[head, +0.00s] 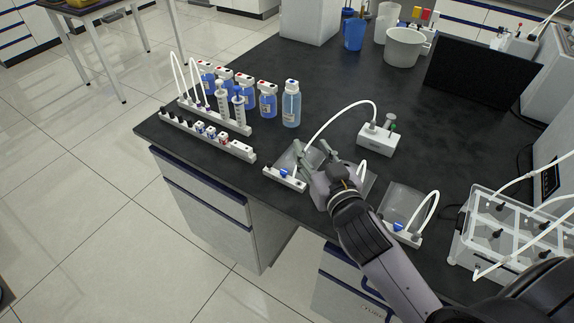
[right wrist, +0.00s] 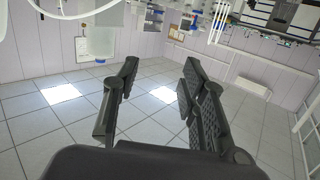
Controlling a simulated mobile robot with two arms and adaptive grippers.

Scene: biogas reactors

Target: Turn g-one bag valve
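A clear gas bag (head: 296,154) lies at the front edge of the dark bench, with a white fitting strip and a blue valve (head: 286,173) at its front. A white tube rises from it toward a small white box (head: 378,139). My right gripper (head: 311,148) is open above this bag, its fingers just right of and behind the blue valve. In the right wrist view the fingers (right wrist: 160,78) are apart with nothing between them. A second bag is mostly hidden behind the gripper. A third bag (head: 403,200) with a blue valve (head: 398,226) lies to the right. My left gripper is not in view.
A white rack (head: 208,137) with bottles and syringes stands left, beside a clear bottle (head: 291,104). A transparent reactor box (head: 500,235) with tubes is at the right. A dark screen (head: 480,70) and beakers stand behind.

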